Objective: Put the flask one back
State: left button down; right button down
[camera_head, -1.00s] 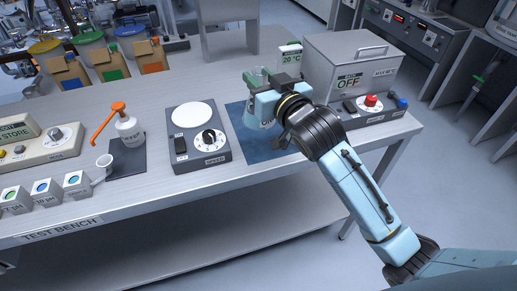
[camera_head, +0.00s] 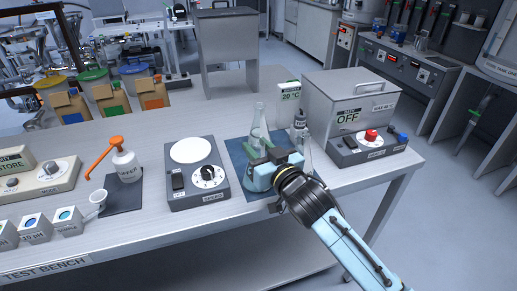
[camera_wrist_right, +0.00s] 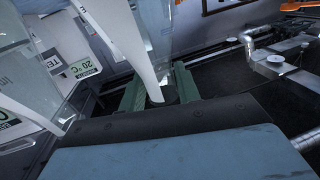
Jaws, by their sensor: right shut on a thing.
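The clear glass flask (camera_head: 259,118) stands upright in the head view, over the dark blue mat (camera_head: 236,158), its neck rising behind the gripper. My right gripper (camera_head: 267,157) is low over the mat and shut on the flask; its fingers hide the flask's lower part. Whether the base touches the mat is hidden. In the right wrist view the green fingers (camera_wrist_right: 158,88) have clear glass and a pale curved strip between them. A second clear glass piece (camera_head: 305,148) is just right of the gripper. My left gripper is not in view.
The stirrer plate (camera_head: 195,180) is left of the mat.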

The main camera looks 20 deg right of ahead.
jog(key=shift+f, duration=0.1)
jog(key=c, duration=1.3)
grip_release()
jog(key=o, duration=0.3)
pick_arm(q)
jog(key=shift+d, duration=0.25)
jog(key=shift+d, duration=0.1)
pick_arm(e)
jog(key=shift+s, duration=0.2)
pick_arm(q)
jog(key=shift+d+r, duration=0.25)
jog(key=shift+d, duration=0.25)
pick_arm(e)
jog(key=v, duration=1.1)
jog(key=shift+s+d, duration=0.2)
jog(key=shift+s, duration=0.15)
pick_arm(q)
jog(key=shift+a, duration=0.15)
